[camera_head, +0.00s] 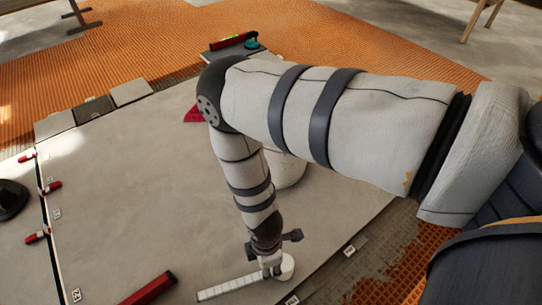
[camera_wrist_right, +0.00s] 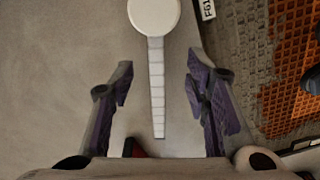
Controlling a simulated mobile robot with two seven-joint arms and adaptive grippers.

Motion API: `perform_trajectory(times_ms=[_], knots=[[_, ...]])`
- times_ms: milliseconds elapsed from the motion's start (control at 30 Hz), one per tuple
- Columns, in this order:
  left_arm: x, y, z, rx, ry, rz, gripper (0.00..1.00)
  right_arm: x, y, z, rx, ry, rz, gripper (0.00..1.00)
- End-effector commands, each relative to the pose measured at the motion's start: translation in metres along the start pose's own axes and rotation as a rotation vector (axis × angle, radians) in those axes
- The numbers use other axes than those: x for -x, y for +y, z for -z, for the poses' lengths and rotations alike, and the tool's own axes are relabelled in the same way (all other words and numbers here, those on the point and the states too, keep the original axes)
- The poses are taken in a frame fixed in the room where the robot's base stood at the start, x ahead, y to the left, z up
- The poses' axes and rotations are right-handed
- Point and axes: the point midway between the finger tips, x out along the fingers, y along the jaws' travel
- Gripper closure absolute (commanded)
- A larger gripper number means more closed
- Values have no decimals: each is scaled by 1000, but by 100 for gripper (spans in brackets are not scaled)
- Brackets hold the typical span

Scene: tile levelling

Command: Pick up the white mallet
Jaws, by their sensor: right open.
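The white mallet lies on the large grey tile. In the right wrist view its round white head (camera_wrist_right: 153,14) is at the top and its pale segmented handle (camera_wrist_right: 157,90) runs down between my fingers. In the head view the handle (camera_head: 228,288) points left and the head (camera_head: 287,267) shows partly behind my gripper. My right gripper (camera_head: 270,268) is directly over the mallet, pointing down. In the wrist view its purple-padded fingers (camera_wrist_right: 158,70) are open, one on each side of the handle, with gaps to both. I cannot tell its height above the tile. My left gripper is not in view.
A red bar (camera_head: 150,288) lies left of the mallet, near the handle's end. Red clips (camera_head: 37,236) line the tile's left joint. A white bucket-like object (camera_head: 288,170) stands behind my forearm. The grey tile (camera_head: 120,190) is mostly clear. Orange ribbed floor (camera_head: 410,265) lies to the right.

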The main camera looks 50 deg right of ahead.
Motion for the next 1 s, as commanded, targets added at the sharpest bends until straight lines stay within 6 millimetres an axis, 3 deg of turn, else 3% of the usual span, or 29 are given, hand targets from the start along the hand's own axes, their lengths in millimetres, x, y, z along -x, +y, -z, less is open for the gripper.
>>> perform_trajectory(times_ms=[67,300,567,767,1000], knots=[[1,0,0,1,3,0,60,3,7,4,15,7,-10,57],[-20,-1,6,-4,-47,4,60,-52,8,4,19,5,-8,57],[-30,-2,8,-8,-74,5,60,-78,6,6,19,7,-10,57],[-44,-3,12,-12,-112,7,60,-117,2,6,17,6,-9,57],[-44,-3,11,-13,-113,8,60,-117,3,7,18,8,-13,59]])
